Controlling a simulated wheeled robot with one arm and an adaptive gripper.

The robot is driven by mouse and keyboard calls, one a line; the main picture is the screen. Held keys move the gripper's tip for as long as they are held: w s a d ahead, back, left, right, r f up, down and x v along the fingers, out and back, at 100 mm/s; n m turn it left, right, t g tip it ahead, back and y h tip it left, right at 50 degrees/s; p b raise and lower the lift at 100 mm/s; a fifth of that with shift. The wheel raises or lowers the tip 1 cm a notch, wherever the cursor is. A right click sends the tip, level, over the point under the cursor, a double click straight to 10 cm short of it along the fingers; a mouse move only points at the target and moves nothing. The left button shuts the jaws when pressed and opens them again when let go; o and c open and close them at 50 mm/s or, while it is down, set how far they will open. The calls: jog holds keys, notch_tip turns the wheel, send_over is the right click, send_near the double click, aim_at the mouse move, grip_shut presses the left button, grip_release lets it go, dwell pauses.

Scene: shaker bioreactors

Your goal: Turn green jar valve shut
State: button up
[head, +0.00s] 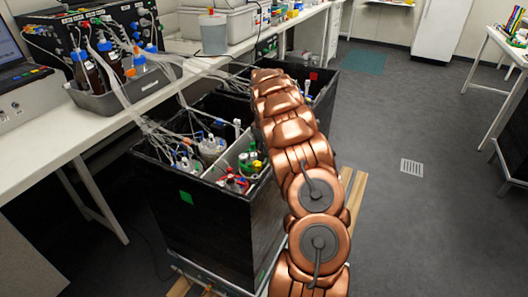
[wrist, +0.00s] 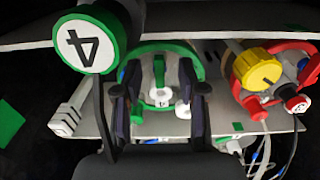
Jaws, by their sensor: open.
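In the wrist view, a jar with a green ring-shaped lid (wrist: 185,52) sits in the dark box, framed by my gripper. My gripper (wrist: 161,92) is open, with one dark finger on each side of these parts. I cannot tell whether either finger touches the valve. The fingers cover the sides of the lid. In the head view, my copper arm reaches over the black box and hides my gripper and the spot below it.
A round green-rimmed "4" tag (wrist: 86,42) is close at upper left in the wrist view. A red-lidded jar with a yellow cap (wrist: 257,68) stands at right. The black box (head: 215,235) holds jars and tubes beside the white bench (head: 40,150). Floor (head: 400,230) at right is clear.

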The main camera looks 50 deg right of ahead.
grip_shut()
dwell(0.3)
dwell(0.4)
jog(key=m+b, duration=0.1)
jog(key=m, duration=0.2)
jog(key=shift+w+a+f+m+b, duration=0.1)
jog(key=shift+m+b, duration=0.2)
jog(key=shift+m, duration=0.1)
jog(key=m+b, duration=0.1)
jog(key=m, duration=0.3)
jog(key=shift+m, duration=0.3)
jog(key=m, duration=0.4)
jog(key=shift+m+b, duration=0.3)
jog(key=shift+b, duration=0.1)
jog(key=m+b, duration=0.1)
jog(key=m, duration=0.3)
jog(key=shift+m, duration=0.4)
grip_release()
